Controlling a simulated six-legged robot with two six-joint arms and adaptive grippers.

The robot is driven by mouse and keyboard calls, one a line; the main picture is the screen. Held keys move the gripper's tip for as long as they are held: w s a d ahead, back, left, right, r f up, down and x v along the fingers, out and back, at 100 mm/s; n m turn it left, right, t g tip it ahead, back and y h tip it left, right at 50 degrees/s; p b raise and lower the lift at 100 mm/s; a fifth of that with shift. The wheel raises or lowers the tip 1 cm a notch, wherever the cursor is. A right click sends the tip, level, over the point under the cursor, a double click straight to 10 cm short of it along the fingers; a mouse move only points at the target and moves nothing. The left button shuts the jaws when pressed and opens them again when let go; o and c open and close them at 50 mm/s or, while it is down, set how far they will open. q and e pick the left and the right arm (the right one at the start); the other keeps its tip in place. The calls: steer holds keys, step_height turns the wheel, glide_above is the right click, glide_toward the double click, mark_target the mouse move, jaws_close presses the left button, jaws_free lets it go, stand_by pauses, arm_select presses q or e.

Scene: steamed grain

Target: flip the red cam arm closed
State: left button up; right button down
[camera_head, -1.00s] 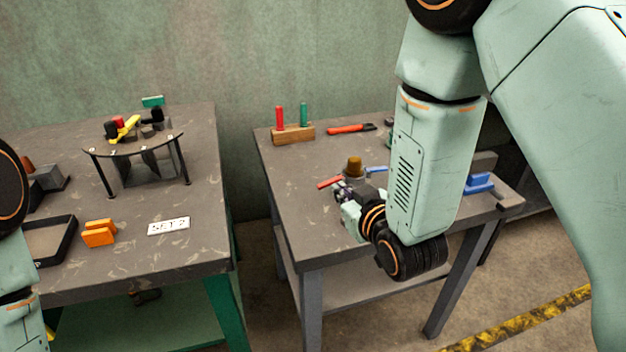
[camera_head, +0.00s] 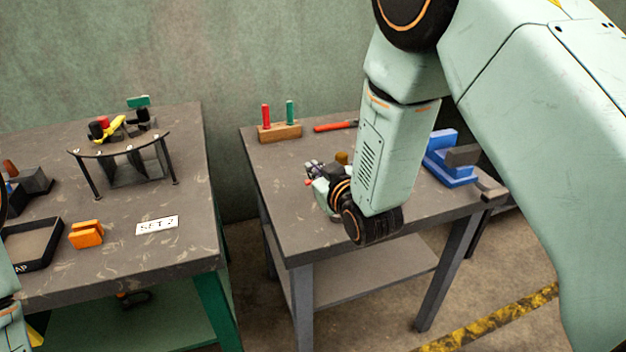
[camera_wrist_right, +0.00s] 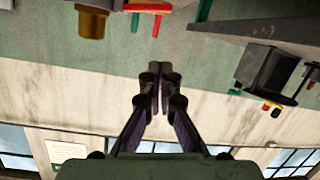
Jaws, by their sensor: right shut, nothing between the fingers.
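My right gripper (camera_head: 314,170) is over the near left part of the right table. In the right wrist view its fingers (camera_wrist_right: 160,74) are together and empty. A red bar (camera_wrist_right: 147,8), which looks like the cam arm, lies at the top of that view, apart from the fingertips. In the head view only a small red bit (camera_head: 308,183) shows beside the gripper; the rest is hidden. A brown knob (camera_head: 342,157) stands just behind my wrist and also shows in the right wrist view (camera_wrist_right: 92,22). My left gripper is out of view.
A wooden block (camera_head: 279,133) holds a red and a green handle at the back of the right table (camera_head: 270,205). A red tool (camera_head: 335,126) lies beside it. A blue fixture (camera_head: 450,165) stands at the right. The left table holds a round stand (camera_head: 120,145) and orange block (camera_head: 86,234).

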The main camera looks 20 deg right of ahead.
steer(key=w+f, duration=0.1)
steer(key=f, duration=0.1)
steer(key=w+f+b, duration=0.1)
steer(key=w+f, duration=0.1)
steer(key=shift+w+d+f, duration=0.2)
steer(key=shift+f, duration=0.05)
steer(key=shift+w+d+f, duration=0.1)
steer(key=shift+w+f, duration=0.05)
steer(key=shift+f, duration=0.1)
steer(key=shift+r, duration=0.15)
